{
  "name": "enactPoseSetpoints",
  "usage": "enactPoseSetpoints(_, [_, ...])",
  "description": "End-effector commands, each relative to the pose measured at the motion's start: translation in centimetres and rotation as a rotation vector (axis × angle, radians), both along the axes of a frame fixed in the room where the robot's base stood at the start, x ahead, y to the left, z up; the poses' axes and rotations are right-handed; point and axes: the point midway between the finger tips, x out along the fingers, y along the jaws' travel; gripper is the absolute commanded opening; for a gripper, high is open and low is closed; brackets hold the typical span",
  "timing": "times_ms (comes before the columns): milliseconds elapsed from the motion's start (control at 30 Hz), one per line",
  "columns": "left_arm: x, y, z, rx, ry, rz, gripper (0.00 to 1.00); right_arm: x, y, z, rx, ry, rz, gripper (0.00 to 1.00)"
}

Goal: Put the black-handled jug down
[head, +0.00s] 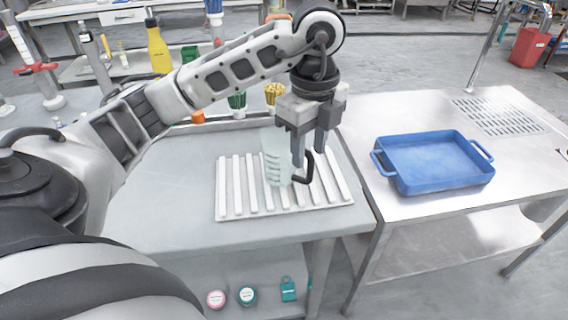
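The jug (275,160) is pale, clear and upright, with a black handle (305,172) on its right side. It is over the white ribbed rack (233,190) on the grey table; I cannot tell whether its base touches the ribs. My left gripper (309,160) comes down from above, its fingers pointing down at the handle. The fingers are close around the upper part of the handle, but whether they grip it is too small to tell. My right gripper is not in view.
A blue tray (433,163) stands on the steel table to the right, across a narrow gap. A yellow bottle (158,46) and several small containers stand at the back. Small round items and a teal tag (288,289) are on the lower shelf. The grey table's left part is clear.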

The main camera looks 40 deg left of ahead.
Motion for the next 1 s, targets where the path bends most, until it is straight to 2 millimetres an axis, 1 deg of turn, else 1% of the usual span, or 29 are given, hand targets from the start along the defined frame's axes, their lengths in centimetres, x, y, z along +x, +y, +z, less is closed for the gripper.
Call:
enactPoseSetpoints(133, [0.2, 0.0, -1.2, 0.000, 0.004, 0.001, 0.39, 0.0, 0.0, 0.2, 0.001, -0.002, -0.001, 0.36])
enactPoseSetpoints(300, [0.7, 0.0, -3.9, 0.001, 0.004, 0.001, 0.39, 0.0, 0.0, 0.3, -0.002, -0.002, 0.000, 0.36])
enactPoseSetpoints(400, [0.7, 0.0, -4.9, 0.000, 0.002, 0.000, 0.39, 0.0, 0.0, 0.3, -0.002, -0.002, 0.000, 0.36])
enactPoseSetpoints(500, [0.8, 0.0, -5.3, 0.000, 0.000, 0.000, 0.39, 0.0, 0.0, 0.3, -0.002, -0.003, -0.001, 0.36])
enactPoseSetpoints(667, [0.8, 0.0, -5.3, 0.000, -0.001, -0.001, 0.39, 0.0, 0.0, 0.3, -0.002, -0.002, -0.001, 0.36])
enactPoseSetpoints(700, [0.8, 0.0, -5.3, 0.000, -0.001, 0.000, 0.36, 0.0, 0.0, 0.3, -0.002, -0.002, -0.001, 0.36])
enactPoseSetpoints(767, [0.8, 0.0, -5.3, 0.000, 0.000, 0.000, 0.19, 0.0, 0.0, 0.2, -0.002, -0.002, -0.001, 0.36])
enactPoseSetpoints(800, [0.8, 0.0, -5.3, 0.000, 0.000, 0.000, 0.08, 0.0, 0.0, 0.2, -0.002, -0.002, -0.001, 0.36])
enactPoseSetpoints(833, [0.8, 0.0, -5.3, 0.000, 0.000, 0.000, 0.00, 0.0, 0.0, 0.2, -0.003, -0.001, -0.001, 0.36])
enactPoseSetpoints(1000, [0.8, 0.0, -5.3, 0.000, -0.001, 0.000, 0.00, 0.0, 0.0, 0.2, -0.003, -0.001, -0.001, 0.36])
